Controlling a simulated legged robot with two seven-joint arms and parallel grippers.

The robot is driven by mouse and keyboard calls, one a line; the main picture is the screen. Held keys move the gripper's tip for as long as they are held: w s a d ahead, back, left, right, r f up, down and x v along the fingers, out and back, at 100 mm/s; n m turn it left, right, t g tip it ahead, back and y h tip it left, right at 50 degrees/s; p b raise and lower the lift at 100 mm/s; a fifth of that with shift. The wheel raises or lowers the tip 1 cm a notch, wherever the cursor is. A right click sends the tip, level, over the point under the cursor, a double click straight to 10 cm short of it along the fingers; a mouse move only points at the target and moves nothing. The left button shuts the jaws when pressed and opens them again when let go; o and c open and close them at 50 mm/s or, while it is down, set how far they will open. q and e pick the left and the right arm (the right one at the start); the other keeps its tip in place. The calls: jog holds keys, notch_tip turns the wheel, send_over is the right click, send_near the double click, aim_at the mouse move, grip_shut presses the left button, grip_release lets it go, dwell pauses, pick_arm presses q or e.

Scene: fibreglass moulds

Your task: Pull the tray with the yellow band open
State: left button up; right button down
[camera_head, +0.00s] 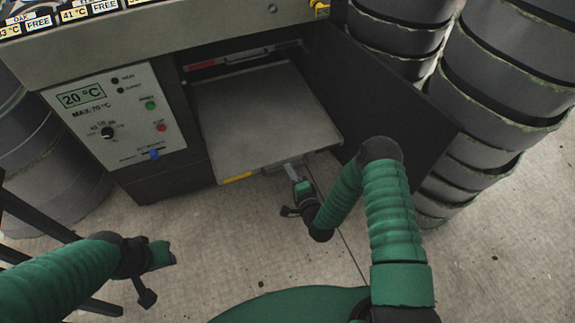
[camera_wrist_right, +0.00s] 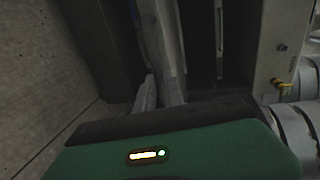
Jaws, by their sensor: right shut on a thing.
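The grey tray (camera_head: 265,115) with a yellow band (camera_head: 237,178) on its front edge sticks well out of the dark cabinet, toward me. My right gripper (camera_head: 291,170) is at the tray's front edge, right of the yellow band, and is shut on the tray's front. In the right wrist view, the fingers (camera_wrist_right: 160,92) are close together, and what they grip is hard to make out. My left gripper (camera_head: 160,256) is low at the left, away from the tray; its fingers are not clear.
An open dark door (camera_head: 385,105) stands right of the tray. Stacked grey moulds (camera_head: 490,110) stand beyond it. A control panel (camera_head: 115,115) is left of the tray. A red-marked part (camera_head: 203,63) shows further inside the cabinet. The floor in front is clear.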

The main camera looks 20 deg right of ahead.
pick_arm(q)
jog(key=shift+s+r, duration=0.15)
jog(key=shift+s, duration=0.25)
pick_arm(e)
jog(key=shift+s+f, duration=0.15)
jog(key=shift+s, duration=0.8)
jog(key=c, duration=1.5)
grip_release()
jog(key=shift+w, duration=0.1)
pick_arm(q)
jog(key=shift+w, duration=0.1)
pick_arm(e)
jog(key=shift+o, duration=0.2)
